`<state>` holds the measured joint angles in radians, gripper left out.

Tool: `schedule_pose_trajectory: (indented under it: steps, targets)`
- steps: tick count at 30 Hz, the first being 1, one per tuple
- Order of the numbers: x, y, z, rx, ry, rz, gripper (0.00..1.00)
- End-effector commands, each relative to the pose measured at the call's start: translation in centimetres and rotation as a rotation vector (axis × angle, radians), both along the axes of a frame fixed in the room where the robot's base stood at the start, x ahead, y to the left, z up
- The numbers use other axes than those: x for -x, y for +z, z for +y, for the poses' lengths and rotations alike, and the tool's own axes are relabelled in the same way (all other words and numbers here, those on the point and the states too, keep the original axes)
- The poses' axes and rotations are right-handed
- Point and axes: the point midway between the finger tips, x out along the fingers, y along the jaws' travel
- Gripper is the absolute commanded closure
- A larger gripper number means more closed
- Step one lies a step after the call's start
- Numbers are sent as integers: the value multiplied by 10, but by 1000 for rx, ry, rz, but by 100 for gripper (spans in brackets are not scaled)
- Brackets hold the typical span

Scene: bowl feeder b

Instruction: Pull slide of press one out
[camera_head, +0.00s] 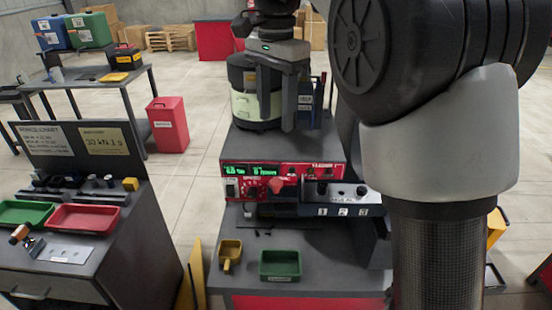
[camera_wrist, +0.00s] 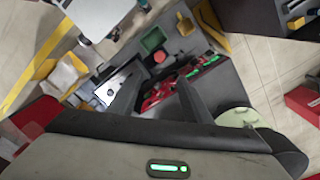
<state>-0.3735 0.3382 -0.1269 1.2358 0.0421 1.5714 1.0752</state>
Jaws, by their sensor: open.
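I cannot make out press one or its slide for sure in either view. A grey panel with the numbers 1, 2 and 3 (camera_head: 343,211) shows at the right of the middle bench, partly hidden by my arm. A red control unit (camera_head: 285,172) with green displays and knobs stands on this bench, and it also shows in the wrist view (camera_wrist: 150,103). My gripper (camera_head: 276,122) hangs with its fingers down, in front of a cream and dark round bowl feeder (camera_head: 243,107) in the head view. It is open, with nothing between its fingers in the wrist view (camera_wrist: 160,78).
A green tray (camera_head: 281,265) and a yellow scoop (camera_head: 230,254) lie at the bench front. The left bench holds green (camera_head: 24,213) and red (camera_head: 84,219) trays and a sign board (camera_head: 80,140). A red bin (camera_head: 167,124) stands on open floor. My arm hides much of the right.

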Motion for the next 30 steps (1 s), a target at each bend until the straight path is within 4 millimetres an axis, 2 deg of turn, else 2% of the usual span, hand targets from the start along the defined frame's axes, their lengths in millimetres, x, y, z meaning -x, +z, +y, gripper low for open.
schedule_pose_trajectory:
  steps: [5,21,25,30]
  targets:
    - [1,-25,0,1,0,4,55]
    - [1,-139,-1,1,2,2,55]
    - [1,-157,-1,1,2,1,55]
    - [0,-169,-1,0,2,-1,55]
